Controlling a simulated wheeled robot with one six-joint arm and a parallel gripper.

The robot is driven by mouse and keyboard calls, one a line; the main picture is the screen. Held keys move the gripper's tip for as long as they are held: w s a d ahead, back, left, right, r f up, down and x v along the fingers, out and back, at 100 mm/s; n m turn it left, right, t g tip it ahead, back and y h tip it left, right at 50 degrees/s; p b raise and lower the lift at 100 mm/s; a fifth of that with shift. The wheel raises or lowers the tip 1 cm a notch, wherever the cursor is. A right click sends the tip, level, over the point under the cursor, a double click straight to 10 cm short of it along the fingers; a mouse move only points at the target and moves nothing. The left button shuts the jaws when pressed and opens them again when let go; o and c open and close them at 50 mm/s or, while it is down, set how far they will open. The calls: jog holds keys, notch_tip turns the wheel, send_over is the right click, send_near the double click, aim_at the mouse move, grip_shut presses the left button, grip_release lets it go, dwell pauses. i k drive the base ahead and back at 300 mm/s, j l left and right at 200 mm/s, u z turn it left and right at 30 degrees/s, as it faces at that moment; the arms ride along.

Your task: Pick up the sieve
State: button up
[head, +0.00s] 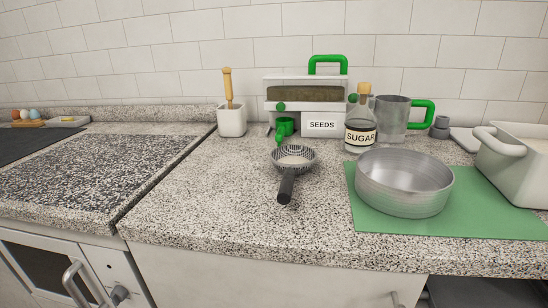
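The sieve (293,158) lies on the speckled countertop near the middle of the view. It has a round metal mesh bowl and a dark handle (286,188) that points toward the front edge of the counter. The sieve is just in front of a seed dispenser with a green spout. My gripper does not show in the head view, so its state cannot be seen.
Behind the sieve stand the seeds dispenser (306,97), a sugar bottle (361,124) and a green-handled metal mug (393,117). A metal bowl (403,185) sits on a green mat (490,221) to the right. A white pot (231,121) stands at left. Counter left of the sieve is clear.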

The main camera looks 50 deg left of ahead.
aim_at(292, 160)
jog(key=i+l+u, duration=0.1)
jog(key=i+u, duration=0.2)
jog(key=u, duration=0.15)
jog(key=i+l+u, duration=0.2)
jog(key=u, duration=0.3)
jog(key=i+l+u, duration=0.25)
jog(key=u, duration=0.2)
